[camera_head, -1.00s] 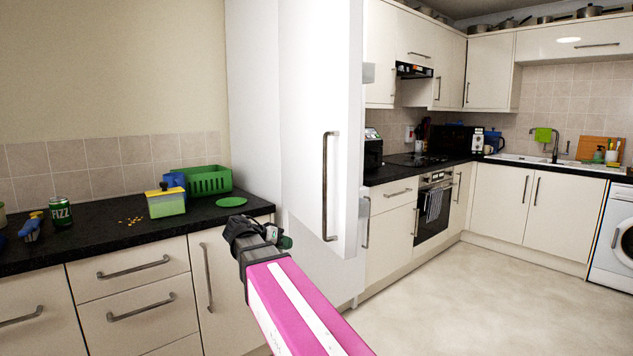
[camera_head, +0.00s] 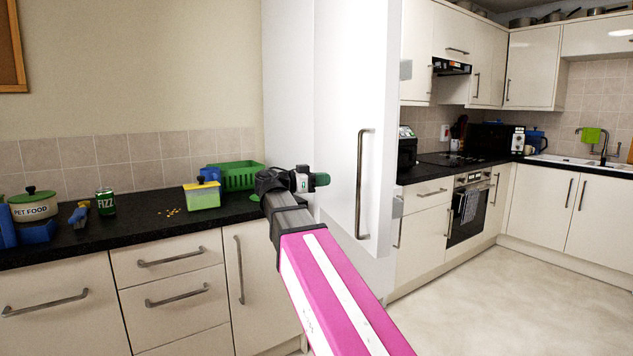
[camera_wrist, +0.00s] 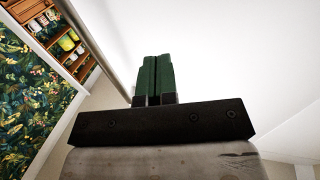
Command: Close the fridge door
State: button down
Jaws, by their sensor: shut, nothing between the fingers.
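The fridge door (camera_head: 355,60) is a tall white panel with a vertical metal handle (camera_head: 361,185). It stands open, swung out from the tall white cabinet (camera_head: 288,90). My gripper (camera_head: 322,179) is in front of the cabinet side, just left of the door handle, with its fingers pointing right. In the wrist view its green fingers (camera_wrist: 153,76) are together with nothing between them. A pale surface fills the right of that view, and a metal bar (camera_wrist: 95,45) runs along the left. I cannot tell whether the fingers touch the door.
A black counter (camera_head: 140,228) on the left holds a pet food pot (camera_head: 33,205), a green can (camera_head: 106,202), a yellow-green box (camera_head: 203,194) and a green basket (camera_head: 238,176). Cream drawers lie below. Right of the door are an oven (camera_head: 468,210) and open pale floor (camera_head: 500,290).

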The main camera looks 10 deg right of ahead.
aim_at(351, 177)
jog(key=d, duration=0.9)
jog(key=shift+w+d, duration=0.15)
jog(key=shift+w, duration=0.25)
jog(key=shift+d, duration=0.15)
